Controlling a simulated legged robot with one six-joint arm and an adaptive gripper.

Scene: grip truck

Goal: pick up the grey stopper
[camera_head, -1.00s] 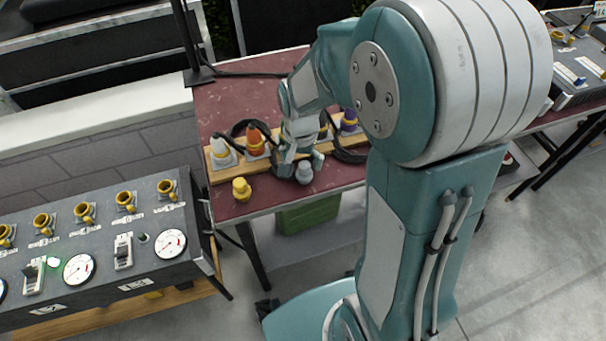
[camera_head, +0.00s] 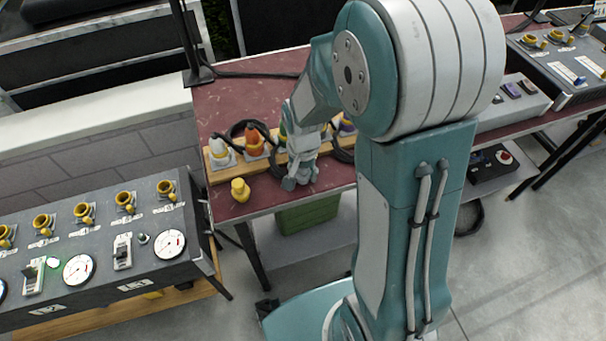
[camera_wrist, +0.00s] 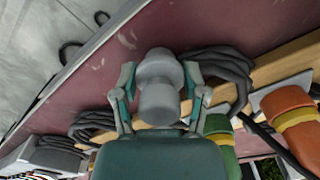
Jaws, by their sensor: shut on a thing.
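The grey stopper (camera_wrist: 159,88) stands out in the wrist view, between the two fingers of my gripper (camera_wrist: 160,74). The fingers close on it from both sides. In the head view my gripper (camera_head: 300,181) is low at the front edge of the red tabletop, and it mostly hides the stopper. I cannot tell whether the stopper still touches the table.
A yellow stopper (camera_head: 240,190) stands left of my gripper on the red table (camera_head: 235,97). Behind it a wooden strip (camera_head: 217,177) carries white, orange and other coloured plugs with black cables. A grey gauge panel (camera_head: 110,240) stands at left.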

